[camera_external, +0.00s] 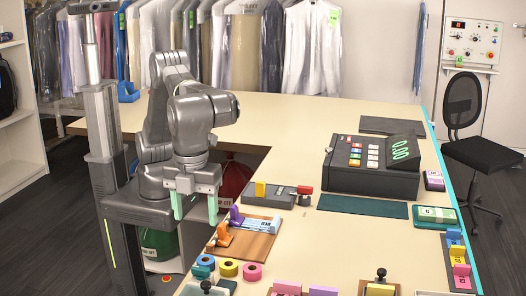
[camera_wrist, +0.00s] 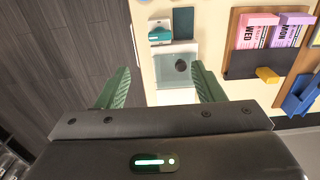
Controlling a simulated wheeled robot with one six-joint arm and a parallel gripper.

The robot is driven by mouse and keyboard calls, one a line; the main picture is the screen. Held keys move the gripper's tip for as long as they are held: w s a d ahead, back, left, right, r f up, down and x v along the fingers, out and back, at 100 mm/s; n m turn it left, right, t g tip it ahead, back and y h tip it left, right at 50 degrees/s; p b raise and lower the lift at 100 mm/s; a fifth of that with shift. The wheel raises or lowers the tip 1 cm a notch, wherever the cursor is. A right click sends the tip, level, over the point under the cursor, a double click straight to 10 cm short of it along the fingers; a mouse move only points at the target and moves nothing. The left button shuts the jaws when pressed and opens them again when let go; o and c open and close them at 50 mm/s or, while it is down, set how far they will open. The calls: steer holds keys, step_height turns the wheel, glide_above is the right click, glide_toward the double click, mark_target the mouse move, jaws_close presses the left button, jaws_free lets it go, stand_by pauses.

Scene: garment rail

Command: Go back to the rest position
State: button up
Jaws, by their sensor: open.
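My gripper (camera_external: 195,203) is folded in close to my column in the external view, pointing down beside the inner edge of the counter (camera_external: 300,118). Its two green fingers are apart with nothing between them. In the wrist view my gripper (camera_wrist: 160,90) is also open and empty. Dark floor shows below its left finger, and the counter edge and a pale square plate (camera_wrist: 177,68) show between and beyond the fingers.
A dark cash register (camera_external: 372,165) stands on the counter at right. A wooden board (camera_external: 243,240) with clips and several tape rolls (camera_external: 229,268) lie near my gripper. Bagged garments (camera_external: 250,45) hang behind. A black chair (camera_external: 475,140) stands at far right. The counter's back middle is clear.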

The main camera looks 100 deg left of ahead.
mark_target(204, 260)
step_height(204, 260, down, 14)
steer(key=shift+r+p, duration=0.2)
steer(key=shift+p, duration=0.3)
steer(key=shift+f, duration=0.2)
steer(key=shift+r+n, duration=0.1)
steer(key=shift+n, duration=0.2)
